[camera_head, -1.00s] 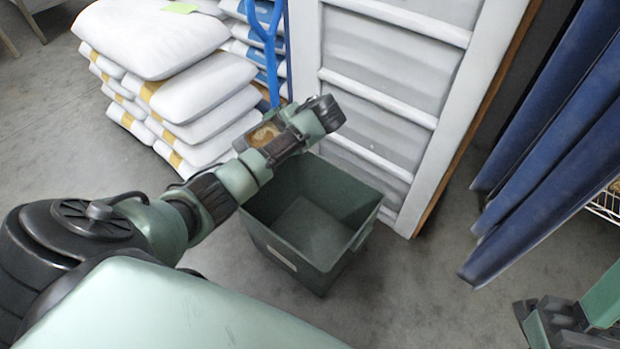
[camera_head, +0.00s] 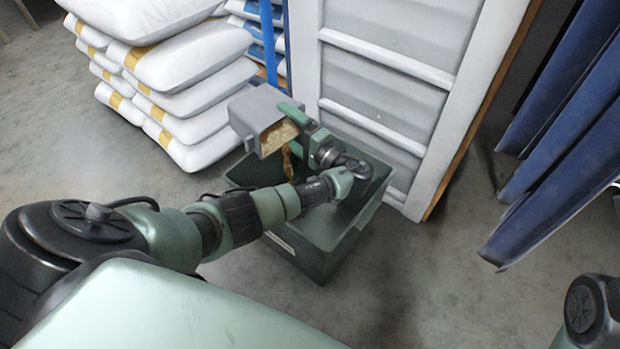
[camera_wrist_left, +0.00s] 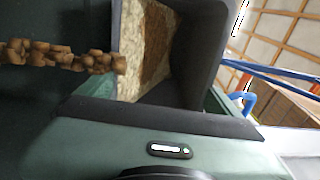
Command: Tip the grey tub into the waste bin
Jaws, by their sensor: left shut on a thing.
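The grey tub (camera_head: 256,110) is tilted on its side above the waste bin, its open mouth facing down and towards the bin. Tan, chunky material shows inside it, and a thin stream of brown pieces (camera_head: 287,163) falls from its rim. My left gripper (camera_head: 294,116) is shut on the tub's rim. In the left wrist view the tub's inside (camera_wrist_left: 150,50) is close, with brown lumps (camera_wrist_left: 65,57) strung out beside it. The dark green waste bin (camera_head: 313,255) stands open on the floor, partly hidden by my left arm. My right gripper is out of view.
White sacks (camera_head: 190,75) are stacked behind at left. A grey ribbed panel (camera_head: 385,80) stands just behind the bin. The floor (camera_head: 430,280) right of the bin is clear.

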